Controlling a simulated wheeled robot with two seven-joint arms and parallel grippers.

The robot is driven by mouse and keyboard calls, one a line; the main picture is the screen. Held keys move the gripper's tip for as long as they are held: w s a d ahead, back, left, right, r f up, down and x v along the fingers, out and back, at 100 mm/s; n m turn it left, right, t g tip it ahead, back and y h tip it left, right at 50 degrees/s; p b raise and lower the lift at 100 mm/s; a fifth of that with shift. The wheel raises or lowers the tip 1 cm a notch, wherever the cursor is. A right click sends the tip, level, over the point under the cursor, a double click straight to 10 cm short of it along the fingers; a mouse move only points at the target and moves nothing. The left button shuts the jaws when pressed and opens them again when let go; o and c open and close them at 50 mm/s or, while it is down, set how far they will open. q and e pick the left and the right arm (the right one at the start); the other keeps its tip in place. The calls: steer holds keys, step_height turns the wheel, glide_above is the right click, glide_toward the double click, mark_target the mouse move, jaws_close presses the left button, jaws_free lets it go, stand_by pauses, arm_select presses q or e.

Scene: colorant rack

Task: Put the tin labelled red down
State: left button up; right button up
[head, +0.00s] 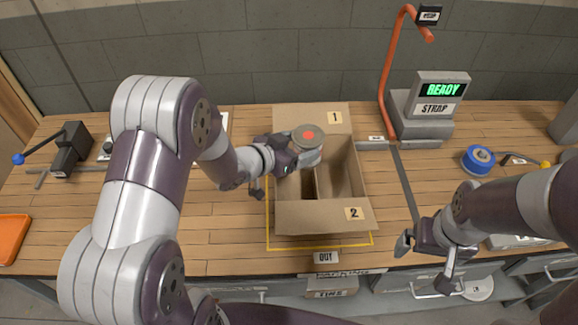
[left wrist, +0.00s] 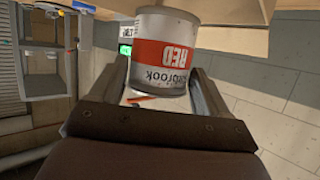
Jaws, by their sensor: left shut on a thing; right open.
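The tin labelled red (head: 308,143) is a grey tin with a red dot on its lid. In the left wrist view the tin (left wrist: 165,50) shows a red band reading RED, upside down in that picture. My left gripper (head: 292,158) is shut on the tin's side. It holds the tin at the open cardboard box (head: 347,213), over its far part near the flap marked 1. I cannot tell how high the tin is above the box floor. The box has a divider inside, and its visible compartments look empty. My right gripper (head: 424,262) is open and empty at the table's front edge.
A red-orange post (head: 386,75) and a display reading READY (head: 441,91) stand behind the box to the right. A blue tape roll (head: 478,159) lies at the right. Box flaps marked 1 (head: 318,117) and 2 (head: 320,217) are folded outward. Table left of the box is mostly clear.

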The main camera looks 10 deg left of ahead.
arm_select(q)
step_height(320, 180, down, 6)
steer(key=s+a, duration=0.1)
steer(key=a, duration=0.1)
steer(key=shift+s+f, duration=0.25)
steer(key=shift+s, duration=0.05)
steer(key=shift+a+f, duration=0.1)
steer(key=shift+s+f+b, duration=0.1)
steer(key=shift+f+b, duration=0.2)
steer(key=shift+f, duration=0.15)
steer(key=o, duration=1.2)
steer(key=shift+s, duration=0.15)
steer(key=shift+c, duration=0.2)
steer(key=shift+o, duration=0.4)
steer(key=shift+s+f, duration=0.15)
